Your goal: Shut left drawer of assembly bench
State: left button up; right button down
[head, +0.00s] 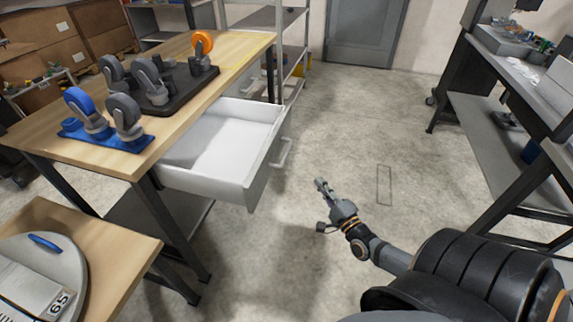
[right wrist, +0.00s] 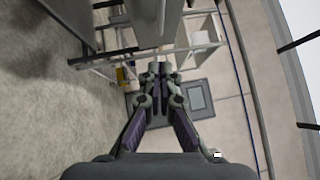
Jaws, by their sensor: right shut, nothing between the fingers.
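The white drawer (head: 215,185) of the assembly bench (head: 150,165) is pulled out to the right, under the wooden top. It looks empty inside. A bar handle (head: 283,155) is on its front panel. My right gripper (head: 321,184) is shut and empty, over the open floor to the right of the drawer front and apart from it. In the right wrist view its fingers (right wrist: 157,70) meet at the tips. My left gripper is not in view.
Wheel dispensers on a black tray (head: 180,100) and a blue base (head: 75,135) stand on the bench top. A smaller wooden table (head: 120,245) is at the lower left. A dark workbench (head: 465,105) stands at right. Floor between is clear.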

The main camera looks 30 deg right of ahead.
aim_at(272, 161)
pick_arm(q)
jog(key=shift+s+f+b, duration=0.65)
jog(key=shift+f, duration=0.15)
pick_arm(e)
jog(key=w+a+r, duration=0.1)
jog(key=w+r, duration=0.1)
jog(key=w, duration=1)
jog(key=shift+a, duration=0.3)
jog(key=shift+w, duration=0.1)
